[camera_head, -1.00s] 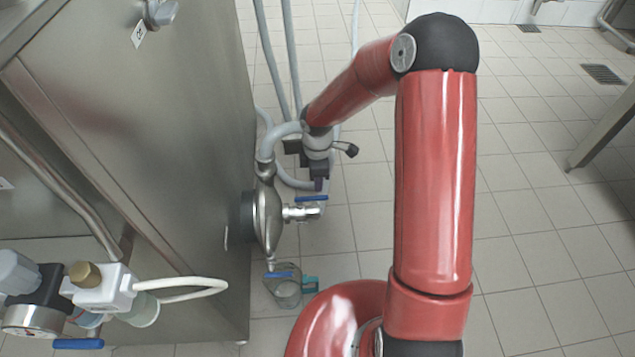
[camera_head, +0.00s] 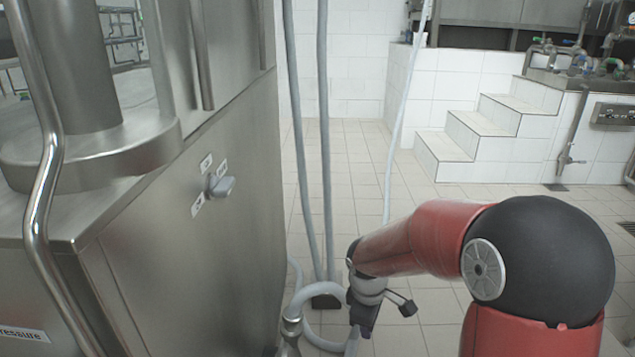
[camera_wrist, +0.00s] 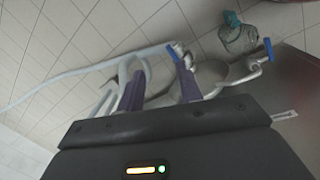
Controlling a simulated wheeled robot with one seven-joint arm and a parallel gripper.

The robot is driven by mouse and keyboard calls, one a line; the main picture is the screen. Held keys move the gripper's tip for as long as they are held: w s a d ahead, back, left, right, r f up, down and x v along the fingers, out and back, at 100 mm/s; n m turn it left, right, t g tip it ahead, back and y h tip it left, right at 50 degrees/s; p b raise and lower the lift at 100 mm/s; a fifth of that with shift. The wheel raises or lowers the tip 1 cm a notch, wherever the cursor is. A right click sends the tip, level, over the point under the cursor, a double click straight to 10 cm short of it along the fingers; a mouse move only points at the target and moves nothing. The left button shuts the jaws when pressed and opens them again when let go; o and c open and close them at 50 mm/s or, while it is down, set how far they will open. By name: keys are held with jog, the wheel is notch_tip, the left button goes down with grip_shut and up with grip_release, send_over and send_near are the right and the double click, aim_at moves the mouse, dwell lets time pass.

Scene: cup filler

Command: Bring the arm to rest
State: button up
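My red arm reaches in from the lower right of the head view, with its black elbow at the right and its forearm sloping down to the left. My gripper (camera_head: 362,322) points down beside the steel machine (camera_head: 215,270), close to the grey hoses. In the wrist view, the two purple fingers of my gripper (camera_wrist: 160,88) stand apart with nothing seen held between them. A clear jug (camera_wrist: 238,38) with a teal handle shows beyond the fingers, apart from them.
The steel machine fills the left, with a knob (camera_head: 221,186) on its side. Grey hoses (camera_head: 322,150) hang near my gripper. A blue-handled valve (camera_wrist: 267,50) shows in the wrist view. White tiled steps (camera_head: 470,130) stand at the back right.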

jog(key=s+d+r+m+t, duration=0.2)
jog(key=s+r+m, duration=0.4)
jog(key=s+r, duration=0.2)
jog(key=s+d+r+m+t+y+p, duration=0.1)
jog(key=s+d+r+m+t, duration=0.1)
jog(key=s+r+m, duration=0.5)
jog(key=s+r, duration=0.2)
jog(key=s, duration=0.3)
jog(key=shift+s+r, duration=0.25)
jog(key=shift+s, duration=0.1)
